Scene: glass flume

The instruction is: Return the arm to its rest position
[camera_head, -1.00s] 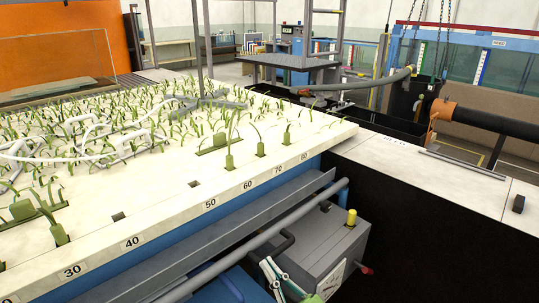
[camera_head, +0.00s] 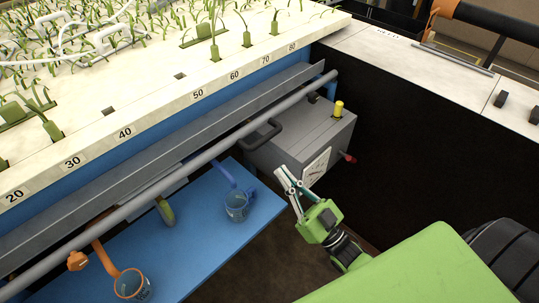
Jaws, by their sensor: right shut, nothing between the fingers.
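My right gripper (camera_head: 281,172) is in the lower middle of the head view, with pale linkage fingers and a green body. It is shut and empty. It points up and to the left, in front of the grey box with a dial (camera_head: 302,142), overlapping its lower edge in the picture. I cannot tell whether it touches the box. My right arm runs from it toward the lower right. My left gripper is out of view.
A blue shelf (camera_head: 190,255) at lower left holds a beaker with a blue holder (camera_head: 237,207) and one with an orange holder (camera_head: 132,286). A grey pipe (camera_head: 180,180) runs along the numbered planted bed (camera_head: 150,90). A white ledge (camera_head: 420,65) lies at upper right.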

